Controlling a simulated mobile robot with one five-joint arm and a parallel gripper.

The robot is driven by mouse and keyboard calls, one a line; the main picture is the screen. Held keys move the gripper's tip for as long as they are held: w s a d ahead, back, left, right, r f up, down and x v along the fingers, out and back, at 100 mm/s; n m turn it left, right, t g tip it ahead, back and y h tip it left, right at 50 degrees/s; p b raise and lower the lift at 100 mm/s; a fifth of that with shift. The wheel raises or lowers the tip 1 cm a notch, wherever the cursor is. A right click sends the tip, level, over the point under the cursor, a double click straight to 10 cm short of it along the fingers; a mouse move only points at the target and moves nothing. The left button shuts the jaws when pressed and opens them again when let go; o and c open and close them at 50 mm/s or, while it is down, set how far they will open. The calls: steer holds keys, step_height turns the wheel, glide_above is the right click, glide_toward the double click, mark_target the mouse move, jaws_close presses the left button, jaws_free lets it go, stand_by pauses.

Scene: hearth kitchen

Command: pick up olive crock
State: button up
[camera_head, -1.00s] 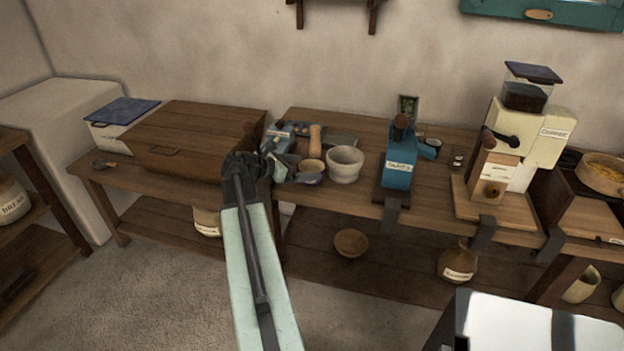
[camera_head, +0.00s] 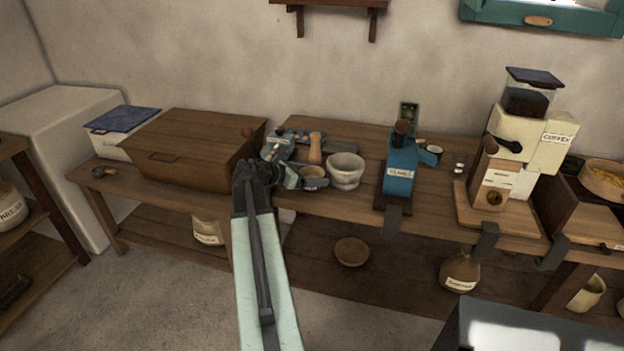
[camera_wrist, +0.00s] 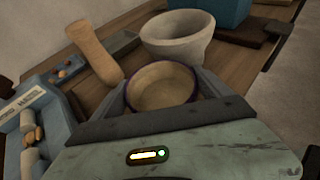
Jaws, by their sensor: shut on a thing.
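A small round crock (camera_head: 314,172) with a tan inside and a dark purple-blue rim is at the front of the wooden bench, left of a stone mortar. I take it to be the olive crock; no label on it can be read. In the wrist view the crock (camera_wrist: 163,86) sits between the two fingers of my gripper (camera_wrist: 165,92), which is shut on it. In the head view my gripper (camera_head: 300,180) reaches the crock from the left. The crock's underside is hidden, so I cannot tell whether it touches the bench.
The mortar (camera_head: 345,170) stands close right of the crock. A wooden pestle-like piece (camera_head: 315,147) stands behind it. A blue tray with small items (camera_wrist: 40,110) is close left. A blue press (camera_head: 400,170) stands farther right, and a large wooden box (camera_head: 195,148) left.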

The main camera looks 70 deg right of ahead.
step_height(320, 180, up, 10)
steer(key=p, duration=0.9)
steer(key=shift+p, duration=0.4)
